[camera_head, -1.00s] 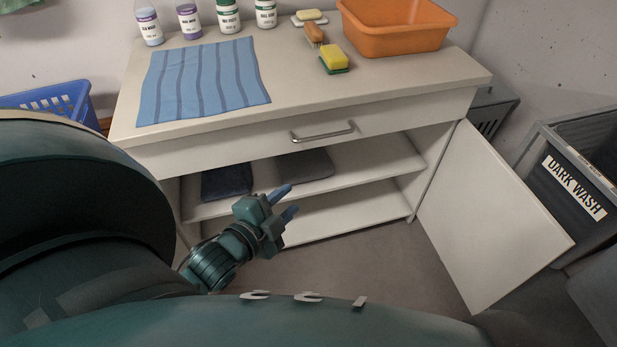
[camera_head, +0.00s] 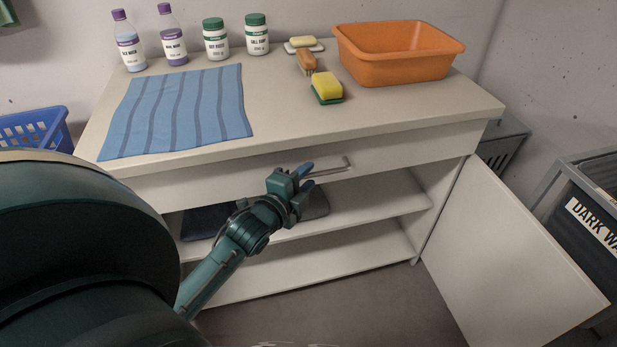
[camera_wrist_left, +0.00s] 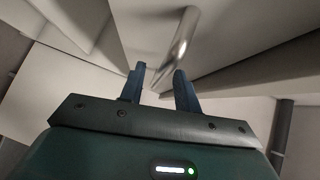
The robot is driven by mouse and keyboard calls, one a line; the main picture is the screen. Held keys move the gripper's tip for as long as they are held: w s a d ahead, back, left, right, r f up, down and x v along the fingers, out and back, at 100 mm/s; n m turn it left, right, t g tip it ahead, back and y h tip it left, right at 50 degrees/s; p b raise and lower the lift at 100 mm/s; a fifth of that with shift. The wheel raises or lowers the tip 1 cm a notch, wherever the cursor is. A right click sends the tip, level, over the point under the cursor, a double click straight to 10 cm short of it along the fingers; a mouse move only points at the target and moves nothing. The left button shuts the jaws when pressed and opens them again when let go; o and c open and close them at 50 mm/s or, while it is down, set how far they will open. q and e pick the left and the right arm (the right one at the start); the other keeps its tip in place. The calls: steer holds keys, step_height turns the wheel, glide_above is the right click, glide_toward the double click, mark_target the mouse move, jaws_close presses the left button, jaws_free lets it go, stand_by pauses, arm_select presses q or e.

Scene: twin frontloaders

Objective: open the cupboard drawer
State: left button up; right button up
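The cupboard's drawer (camera_head: 400,150) is a white front under the worktop and looks shut. Its metal bar handle (camera_head: 335,170) is partly hidden by my left gripper (camera_head: 303,178), which is at the handle's left end. In the left wrist view, the handle (camera_wrist_left: 181,40) runs down toward the gap between the two blue fingers of my left gripper (camera_wrist_left: 159,75). The fingers are apart, so the gripper is open. I cannot tell whether the bar is between the fingertips or just beyond them. My right gripper is not in view.
Below the drawer are open shelves (camera_head: 375,205) with dark folded cloths. A cupboard door (camera_head: 510,255) stands open on the right. Bottles, a striped cloth (camera_head: 180,110), a sponge (camera_head: 327,87), a brush and an orange tub (camera_head: 395,70) are on the worktop. A dark bin stands far right.

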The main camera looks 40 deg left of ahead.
arm_select(q)
steer(key=shift+w+f, duration=0.1)
steer(key=shift+w, duration=0.7)
steer(key=shift+c, duration=0.3)
jaws_close()
